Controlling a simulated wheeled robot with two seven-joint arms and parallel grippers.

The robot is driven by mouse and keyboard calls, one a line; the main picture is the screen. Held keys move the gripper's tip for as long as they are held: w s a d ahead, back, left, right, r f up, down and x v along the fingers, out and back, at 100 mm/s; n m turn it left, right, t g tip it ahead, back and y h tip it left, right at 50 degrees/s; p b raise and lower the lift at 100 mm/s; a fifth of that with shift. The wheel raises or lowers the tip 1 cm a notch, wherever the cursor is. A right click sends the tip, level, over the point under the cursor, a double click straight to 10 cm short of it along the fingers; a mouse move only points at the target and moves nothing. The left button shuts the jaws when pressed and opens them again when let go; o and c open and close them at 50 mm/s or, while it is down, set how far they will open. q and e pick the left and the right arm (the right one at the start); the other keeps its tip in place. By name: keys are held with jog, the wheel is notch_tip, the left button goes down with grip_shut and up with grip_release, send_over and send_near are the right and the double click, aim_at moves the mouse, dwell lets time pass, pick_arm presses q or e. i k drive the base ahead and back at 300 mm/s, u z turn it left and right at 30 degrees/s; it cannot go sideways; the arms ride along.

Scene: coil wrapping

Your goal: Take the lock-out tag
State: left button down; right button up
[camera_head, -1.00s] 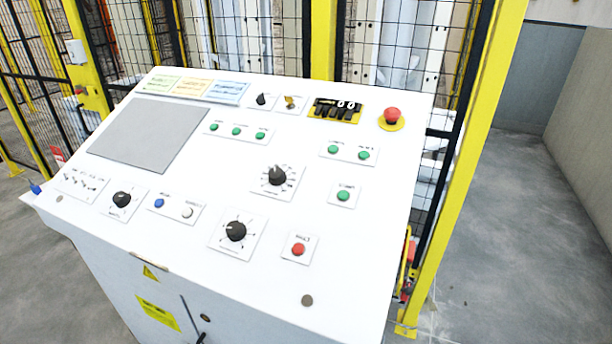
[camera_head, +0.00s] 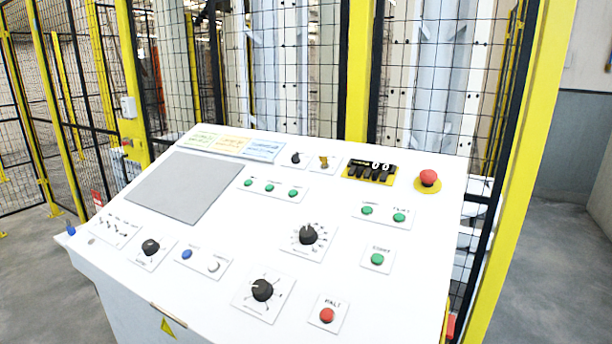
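I cannot clearly make out a lock-out tag. A small red item (camera_head: 450,326) shows at the right side of the white control console (camera_head: 130,262), mostly cut off or hidden, and I cannot tell what it is. A small red-and-white piece (camera_head: 97,199) shows behind the console's left edge, too small to identify. Neither of my grippers is in view.
The console's sloped top carries knobs, green buttons, a red mushroom button (camera_head: 428,178) and a grey screen (camera_head: 185,187). A mesh fence with yellow posts (camera_head: 358,70) stands behind it. Grey floor (camera_head: 545,270) is open at the right.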

aim_at(98, 203)
jog(key=u, duration=2.15)
jog(key=k, duration=1.15)
jog(key=u, duration=1)
jog(key=i, duration=0.8)
jog(key=z, duration=0.5)
jog(key=i, duration=2.05)
jog(key=z, duration=0.5)
jog(key=i, duration=1.95)
jog(key=z, duration=0.35)
